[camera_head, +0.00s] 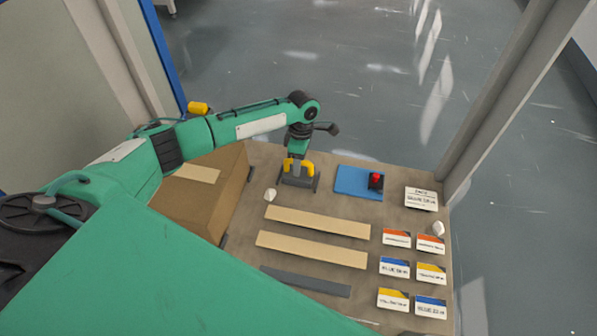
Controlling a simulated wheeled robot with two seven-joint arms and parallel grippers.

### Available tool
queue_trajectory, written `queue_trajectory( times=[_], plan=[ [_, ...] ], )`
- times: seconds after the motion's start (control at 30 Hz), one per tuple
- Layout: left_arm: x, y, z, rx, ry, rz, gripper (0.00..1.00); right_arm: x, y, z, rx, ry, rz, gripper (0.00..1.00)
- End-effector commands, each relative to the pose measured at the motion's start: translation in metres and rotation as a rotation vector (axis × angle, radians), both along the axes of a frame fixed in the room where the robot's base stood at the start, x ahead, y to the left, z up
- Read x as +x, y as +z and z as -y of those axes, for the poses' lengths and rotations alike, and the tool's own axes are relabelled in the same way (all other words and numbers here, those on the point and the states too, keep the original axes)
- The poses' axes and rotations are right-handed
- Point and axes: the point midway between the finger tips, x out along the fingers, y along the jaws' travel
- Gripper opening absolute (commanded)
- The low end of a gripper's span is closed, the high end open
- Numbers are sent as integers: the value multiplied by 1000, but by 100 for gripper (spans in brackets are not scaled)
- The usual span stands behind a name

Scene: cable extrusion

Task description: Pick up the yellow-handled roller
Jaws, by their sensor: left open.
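The yellow-handled roller appears as a yellow arch (307,167) over a grey body at the back of the table, left of the blue pad. My left gripper (299,182) points down at this spot. Its dark jaws are apart, one on each side of the grey body. I cannot tell whether they touch it. The wrist hides part of the yellow handle from above. My right gripper is not in view.
A blue pad (352,184) with a red-topped black item (376,181) lies to the right. Two pale strips (318,222) and a dark strip (305,281) lie in front. Several small labelled cards (397,238) cover the right side. A brown box (205,205) stands left.

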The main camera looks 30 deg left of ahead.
Motion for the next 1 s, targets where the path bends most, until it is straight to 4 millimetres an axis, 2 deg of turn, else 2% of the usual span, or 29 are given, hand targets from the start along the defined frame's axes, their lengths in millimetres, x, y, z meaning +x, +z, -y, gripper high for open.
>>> queue_trajectory(
  times=[0.17,0.4,0.77,0.87,1.0],
  plan=[
    [0,0,0,0,0,0,41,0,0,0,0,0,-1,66],
    [0,0,0,-1,-1,0,0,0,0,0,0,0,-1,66],
    [1,4,0,-2,-1,2,0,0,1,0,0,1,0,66],
    [1,11,1,-3,0,3,0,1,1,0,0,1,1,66],
    [1,30,1,-2,0,4,0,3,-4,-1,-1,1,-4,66]
  ],
)
